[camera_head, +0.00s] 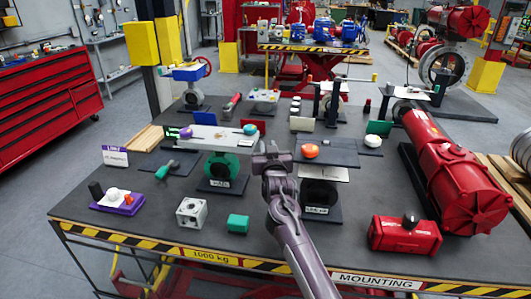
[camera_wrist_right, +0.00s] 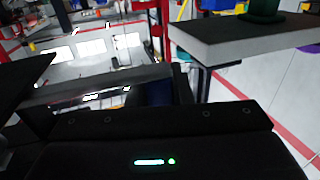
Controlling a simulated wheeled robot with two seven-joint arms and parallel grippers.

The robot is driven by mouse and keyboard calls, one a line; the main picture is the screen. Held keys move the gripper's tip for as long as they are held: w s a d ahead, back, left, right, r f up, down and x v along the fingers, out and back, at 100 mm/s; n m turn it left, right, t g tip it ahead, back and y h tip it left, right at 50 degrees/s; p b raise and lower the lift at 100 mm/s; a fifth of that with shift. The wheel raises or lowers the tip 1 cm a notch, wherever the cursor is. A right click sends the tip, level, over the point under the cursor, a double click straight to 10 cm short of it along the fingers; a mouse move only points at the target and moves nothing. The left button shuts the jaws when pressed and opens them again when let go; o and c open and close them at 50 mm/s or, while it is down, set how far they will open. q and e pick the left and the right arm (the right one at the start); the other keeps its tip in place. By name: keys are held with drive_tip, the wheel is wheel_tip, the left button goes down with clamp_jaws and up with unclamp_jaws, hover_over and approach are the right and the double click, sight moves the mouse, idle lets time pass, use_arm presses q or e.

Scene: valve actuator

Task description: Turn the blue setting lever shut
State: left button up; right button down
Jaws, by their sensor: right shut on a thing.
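My right gripper (camera_head: 270,158) is between a light grey plate on its left and a dark plate on its right in the head view. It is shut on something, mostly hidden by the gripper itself. In the right wrist view a dark blue piece, which looks like the blue setting lever (camera_wrist_right: 157,93), shows just beyond the black gripper body. The lever cannot be made out in the head view, so its angle cannot be told. My left gripper is not in view.
The dark plate (camera_head: 340,153) carries an orange ball (camera_head: 310,151). A large red actuator (camera_head: 455,180) lies at the right. A white block (camera_head: 191,213) stands at the front.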

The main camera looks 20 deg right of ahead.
drive_tip(key=shift+d, duration=0.6)
drive_tip(key=c, duration=1.5)
unclamp_jaws()
drive_tip(key=shift+s+d, duration=0.1)
drive_tip(key=shift+d, duration=0.05)
drive_tip(key=shift+o, duration=1)
drive_tip(key=shift+d, duration=0.15)
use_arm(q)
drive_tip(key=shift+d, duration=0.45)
use_arm(e)
drive_tip(key=shift+a, duration=0.2)
drive_tip(key=shift+s, duration=0.1)
